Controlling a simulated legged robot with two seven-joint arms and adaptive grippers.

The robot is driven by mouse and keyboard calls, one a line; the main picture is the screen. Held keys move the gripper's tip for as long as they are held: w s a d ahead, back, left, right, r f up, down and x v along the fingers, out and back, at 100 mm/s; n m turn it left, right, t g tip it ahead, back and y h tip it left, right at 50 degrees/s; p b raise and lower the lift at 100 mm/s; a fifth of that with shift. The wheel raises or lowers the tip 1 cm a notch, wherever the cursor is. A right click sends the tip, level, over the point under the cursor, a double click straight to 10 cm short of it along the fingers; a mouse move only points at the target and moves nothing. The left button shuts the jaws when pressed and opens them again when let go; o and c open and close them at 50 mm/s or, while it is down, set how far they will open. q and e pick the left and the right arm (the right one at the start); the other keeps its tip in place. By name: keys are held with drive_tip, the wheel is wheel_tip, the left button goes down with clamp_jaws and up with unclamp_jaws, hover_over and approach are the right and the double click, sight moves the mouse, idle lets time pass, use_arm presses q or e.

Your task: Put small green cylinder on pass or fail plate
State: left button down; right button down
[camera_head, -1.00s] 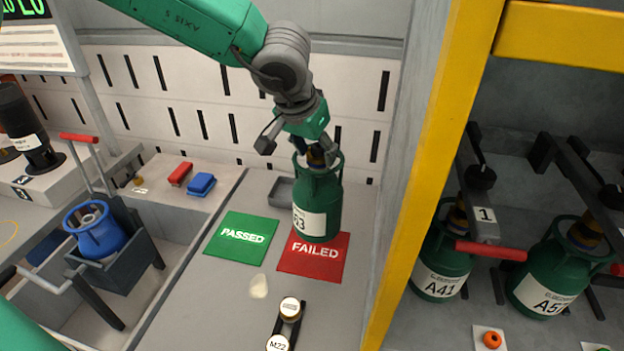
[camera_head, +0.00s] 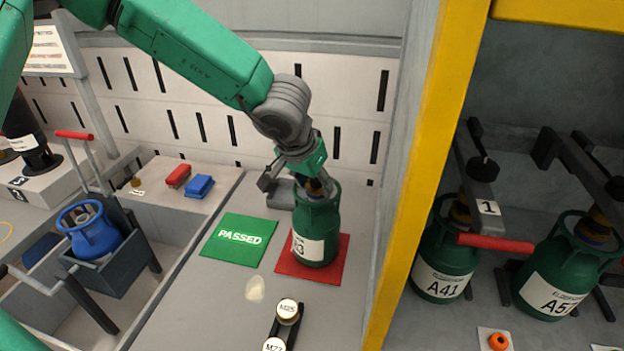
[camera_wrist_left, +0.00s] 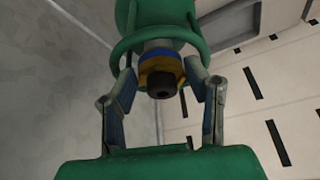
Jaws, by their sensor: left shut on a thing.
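The small green cylinder (camera_head: 317,232) has a white label and stands upright over the red FAILED plate (camera_head: 338,262), covering most of its lettering. Whether its base touches the plate is hard to tell. My left gripper (camera_head: 303,188) is shut on the cylinder's top from above. The green PASSED plate (camera_head: 240,238) lies to the left, empty. My right gripper is not in view.
A yellow post (camera_head: 425,150) and grey wall stand close on the right. Green cylinders A41 (camera_head: 441,257) and another (camera_head: 556,270) stand beyond it. A grey tray (camera_head: 283,193) lies behind. A blue cylinder (camera_head: 92,233) stands at left.

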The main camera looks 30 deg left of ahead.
use_arm(q)
drive_tip(key=shift+w+r, duration=0.15)
drive_tip(key=c, duration=1.1)
unclamp_jaws()
drive_tip(key=shift+f, duration=0.2)
drive_tip(key=shift+o, duration=1.2)
drive_tip(key=shift+a, duration=0.15)
drive_tip(key=shift+s+a+f, duration=0.1)
drive_tip(key=shift+s+a, duration=0.1)
drive_tip(key=shift+a, duration=0.1)
drive_tip(key=shift+d, duration=0.2)
drive_tip(key=p+v, duration=0.3)
drive_tip(key=v, duration=0.9)
